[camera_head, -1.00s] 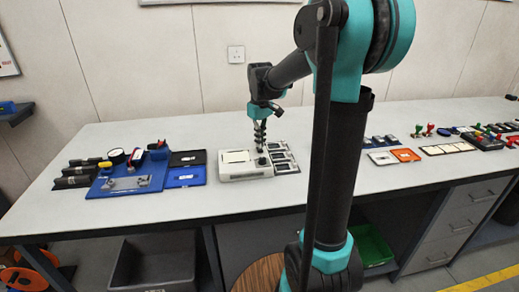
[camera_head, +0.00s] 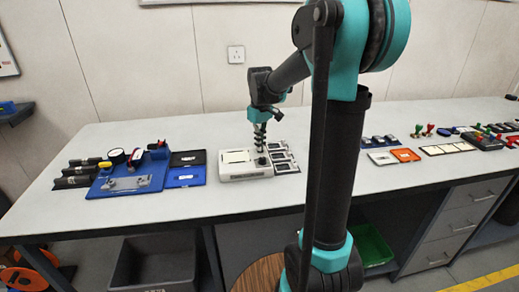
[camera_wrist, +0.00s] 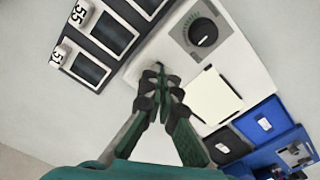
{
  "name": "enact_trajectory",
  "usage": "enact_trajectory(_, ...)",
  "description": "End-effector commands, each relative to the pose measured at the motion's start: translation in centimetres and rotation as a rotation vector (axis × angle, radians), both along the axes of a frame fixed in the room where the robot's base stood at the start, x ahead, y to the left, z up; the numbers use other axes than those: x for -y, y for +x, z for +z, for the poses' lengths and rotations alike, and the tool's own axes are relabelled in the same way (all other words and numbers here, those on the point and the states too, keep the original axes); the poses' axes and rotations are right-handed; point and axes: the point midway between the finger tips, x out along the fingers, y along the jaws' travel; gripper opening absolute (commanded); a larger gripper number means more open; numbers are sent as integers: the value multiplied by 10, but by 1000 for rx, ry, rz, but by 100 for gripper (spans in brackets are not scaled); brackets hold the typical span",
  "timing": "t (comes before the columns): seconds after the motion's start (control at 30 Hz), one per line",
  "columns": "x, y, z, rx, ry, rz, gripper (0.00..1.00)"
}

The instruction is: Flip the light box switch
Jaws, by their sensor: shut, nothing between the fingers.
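The light box (camera_head: 233,175) is a white box on the bench, with a pale rectangular panel (camera_wrist: 214,97) and a black round dial (camera_wrist: 203,32) on a grey plate on its top. My gripper (camera_head: 260,149) points down over the box's right part, near the dial. In the wrist view my gripper (camera_wrist: 160,82) has its fingertips together, with nothing seen between them. The tips are at the box top, beside the panel and apart from the dial. A small dark green piece shows just past the tips; I cannot tell if it is the switch. Contact with the box is unclear.
A black rack of framed plates (camera_wrist: 97,35) stands close beside the box. Black and blue trays (camera_head: 184,177) and a blue fixture (camera_head: 128,182) lie to its left in the head view. Stamps and an orange tray (camera_head: 405,155) lie to the right. The front bench strip is clear.

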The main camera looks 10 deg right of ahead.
Motion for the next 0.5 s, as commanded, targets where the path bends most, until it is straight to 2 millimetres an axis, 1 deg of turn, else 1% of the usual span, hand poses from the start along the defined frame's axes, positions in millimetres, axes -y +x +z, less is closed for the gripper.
enact_trajectory(0.33, 0, 0, -5, 0, 0, 0, 0)
enact_trajectory(0.5, 0, 0, 0, 0, 0, 0, 0)
